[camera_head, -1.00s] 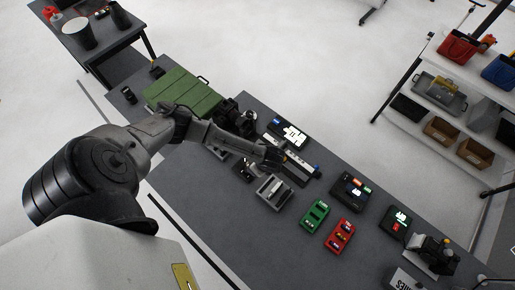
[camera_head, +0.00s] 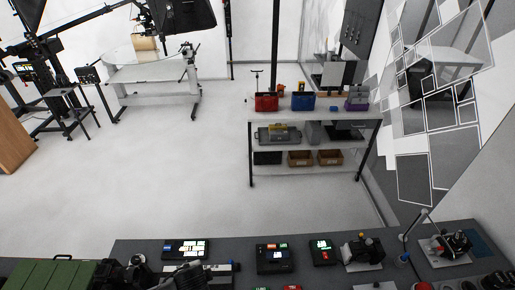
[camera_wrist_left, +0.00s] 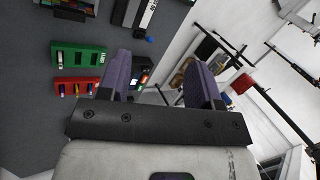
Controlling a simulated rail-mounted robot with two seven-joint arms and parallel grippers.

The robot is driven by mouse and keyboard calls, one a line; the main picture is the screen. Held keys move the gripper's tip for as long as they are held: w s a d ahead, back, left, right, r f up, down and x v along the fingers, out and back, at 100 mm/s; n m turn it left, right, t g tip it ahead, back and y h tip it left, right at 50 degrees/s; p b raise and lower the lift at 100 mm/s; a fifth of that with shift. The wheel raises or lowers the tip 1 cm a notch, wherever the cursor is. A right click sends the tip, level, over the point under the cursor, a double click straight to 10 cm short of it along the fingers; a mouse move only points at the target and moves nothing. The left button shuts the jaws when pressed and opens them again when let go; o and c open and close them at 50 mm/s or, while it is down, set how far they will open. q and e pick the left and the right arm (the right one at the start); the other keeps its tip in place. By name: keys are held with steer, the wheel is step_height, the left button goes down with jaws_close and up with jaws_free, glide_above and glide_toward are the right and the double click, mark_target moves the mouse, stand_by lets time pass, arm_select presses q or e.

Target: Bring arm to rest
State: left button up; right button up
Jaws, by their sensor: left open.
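My left gripper (camera_wrist_left: 162,84) shows in the left wrist view with its two fingers spread apart and nothing between them. It is above the dark grey table (camera_wrist_left: 50,125), near the table's edge, with the floor beyond. A dark part at the bottom edge of the head view looks like the end of my left arm, but most of the arm is out of frame. The right arm and gripper are in neither view.
A green tray (camera_wrist_left: 78,56) and a red tray (camera_wrist_left: 75,87) lie on the table. In the head view, a green case (camera_head: 50,275) and black devices (camera_head: 185,249) (camera_head: 272,258) line the table. A shelf rack (camera_head: 315,115) stands beyond open floor (camera_head: 150,170).

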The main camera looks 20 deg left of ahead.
arm_select(q)
steer(key=s+d+r+n+t+h, duration=0.2)
steer(key=d+r, duration=0.1)
steer(key=r, duration=0.3)
steer(key=s+d+r+n+t+h, duration=0.1)
steer(key=d+r+n+t, duration=0.1)
steer(key=d+r, duration=0.3)
steer(key=s+a+f+n+g, duration=0.1)
steer(key=s+f+n+g, duration=0.1)
steer(key=s, duration=0.7)
steer(key=s+a+f+n+g+p, duration=0.1)
steer(key=s+f+n+g, duration=0.1)
steer(key=s+f, duration=0.3)
steer(key=s, duration=0.4)
steer(key=shift+s+a+n+g+p, duration=0.3)
steer(key=shift+s+a+n+g, duration=0.05)
steer(key=shift+s+n+g, duration=0.05)
steer(key=shift+f, duration=0.1)
